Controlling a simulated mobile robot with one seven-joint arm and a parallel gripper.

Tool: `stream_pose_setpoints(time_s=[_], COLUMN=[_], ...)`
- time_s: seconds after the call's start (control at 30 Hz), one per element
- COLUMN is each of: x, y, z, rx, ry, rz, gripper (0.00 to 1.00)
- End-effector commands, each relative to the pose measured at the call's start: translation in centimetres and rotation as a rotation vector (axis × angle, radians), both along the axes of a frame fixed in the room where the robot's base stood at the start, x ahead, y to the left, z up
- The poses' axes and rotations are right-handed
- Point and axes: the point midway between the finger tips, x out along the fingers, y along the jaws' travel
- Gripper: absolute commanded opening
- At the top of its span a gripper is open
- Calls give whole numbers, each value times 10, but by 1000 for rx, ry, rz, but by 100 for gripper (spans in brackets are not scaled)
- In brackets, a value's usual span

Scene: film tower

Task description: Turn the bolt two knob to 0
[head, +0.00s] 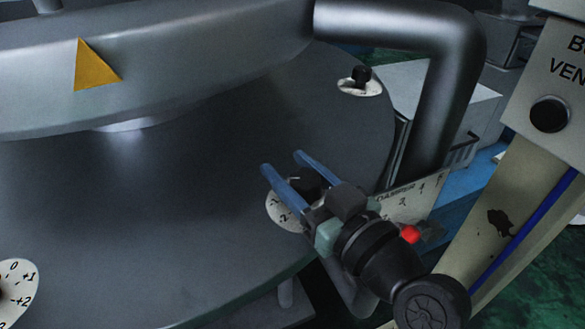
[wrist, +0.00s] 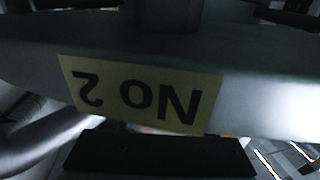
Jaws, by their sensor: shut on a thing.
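My gripper (head: 283,164), with two blue fingers, is over a round white dial (head: 277,211) near the right edge of the grey disc. The fingers are shut on a dark knob (head: 308,183), which I take for the bolt two knob; it shows only partly between them. Part of the dial's scale shows at its left, with marks that look like minus numbers. The gripper hides the rest, so I cannot tell where the knob points. In the wrist view, a label reading "No 2" (wrist: 145,98) appears upside down on a grey rim.
Another dial with a black knob (head: 361,76) stands at the upper right of the disc. A third dial (head: 17,287) is cut off at lower left. A thick dark pipe (head: 437,95) stands close behind my arm. A plate reading "DAMPER" (head: 412,197) lies right of my gripper.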

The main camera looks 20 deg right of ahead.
Motion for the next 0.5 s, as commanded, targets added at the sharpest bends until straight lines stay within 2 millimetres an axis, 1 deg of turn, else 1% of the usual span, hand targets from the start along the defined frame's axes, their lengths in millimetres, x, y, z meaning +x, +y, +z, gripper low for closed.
stream_pose_setpoints(time_s=[0.27, 0.5], x=[0, 0], y=[0, -4], z=[1, 3], rx=[2, 1], ry=[2, 3], rz=[-75, -232], gripper=[0, 0])
